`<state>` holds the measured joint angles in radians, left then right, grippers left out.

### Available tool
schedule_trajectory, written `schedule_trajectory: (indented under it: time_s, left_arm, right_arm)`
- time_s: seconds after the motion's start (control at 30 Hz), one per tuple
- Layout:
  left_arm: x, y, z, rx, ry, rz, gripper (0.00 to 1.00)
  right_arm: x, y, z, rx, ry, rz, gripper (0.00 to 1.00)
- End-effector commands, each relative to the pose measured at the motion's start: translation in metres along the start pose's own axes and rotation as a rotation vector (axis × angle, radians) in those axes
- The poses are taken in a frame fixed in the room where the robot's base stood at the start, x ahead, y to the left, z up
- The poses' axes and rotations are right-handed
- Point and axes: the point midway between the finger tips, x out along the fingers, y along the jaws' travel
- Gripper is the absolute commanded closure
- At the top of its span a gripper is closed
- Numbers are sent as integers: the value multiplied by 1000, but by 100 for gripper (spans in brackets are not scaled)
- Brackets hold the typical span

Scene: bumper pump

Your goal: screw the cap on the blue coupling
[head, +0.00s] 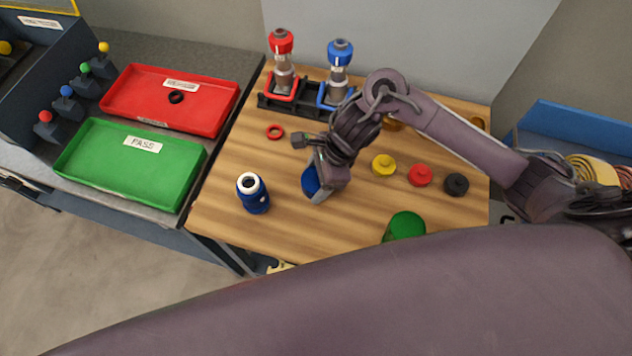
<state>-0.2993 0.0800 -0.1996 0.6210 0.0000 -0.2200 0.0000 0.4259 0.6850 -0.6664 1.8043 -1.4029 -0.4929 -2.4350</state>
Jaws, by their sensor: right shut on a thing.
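The blue coupling (255,203) stands upright on the wooden table, left of centre, with its pale ringed open mouth facing up. My right gripper (322,187) is just right of the coupling and apart from it. It is shut on a blue cap (310,181), which is partly hidden behind the fingers. I cannot tell how high the cap is above the table. My left gripper is not in view.
Yellow (384,165), red (420,175) and black (456,184) caps and a green cylinder (405,226) sit right on the table (235,227). A red ring (275,132) lies behind the coupling. A rack (306,101) holds red-topped and blue-topped pumps. Red (205,119) and green PASS (105,172) trays lie left.

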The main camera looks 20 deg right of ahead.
Motion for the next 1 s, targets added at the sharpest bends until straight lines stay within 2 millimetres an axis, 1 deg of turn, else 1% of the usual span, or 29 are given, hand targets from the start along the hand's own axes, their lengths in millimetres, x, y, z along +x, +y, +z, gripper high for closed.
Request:
schedule_trajectory:
  time_s: [0.1, 0.2, 0.4, 0.5, 0.6, 0.73, 0.83, 1.0]
  left_arm:
    - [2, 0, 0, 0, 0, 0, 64]
    - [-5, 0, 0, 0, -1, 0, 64]
    - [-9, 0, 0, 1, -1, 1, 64]
    - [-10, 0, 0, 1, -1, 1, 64]
    - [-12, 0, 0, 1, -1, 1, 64]
    - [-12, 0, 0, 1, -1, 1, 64]
    - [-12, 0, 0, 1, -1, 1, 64]
    - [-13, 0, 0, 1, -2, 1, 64]
  right_arm:
    - [-29, -3, 11, -9, 2, -10, 60]
    - [-58, -3, 22, -8, 5, -11, 60]
    - [-103, -3, 42, -6, 2, -9, 60]
    - [-121, -2, 50, -5, 1, -7, 60]
    - [-135, -1, 55, -3, 2, -6, 60]
    - [-149, -1, 62, -2, 0, -3, 60]
    - [-155, -1, 64, -1, 0, -2, 60]
    - [-160, 0, 66, 0, 1, 0, 60]
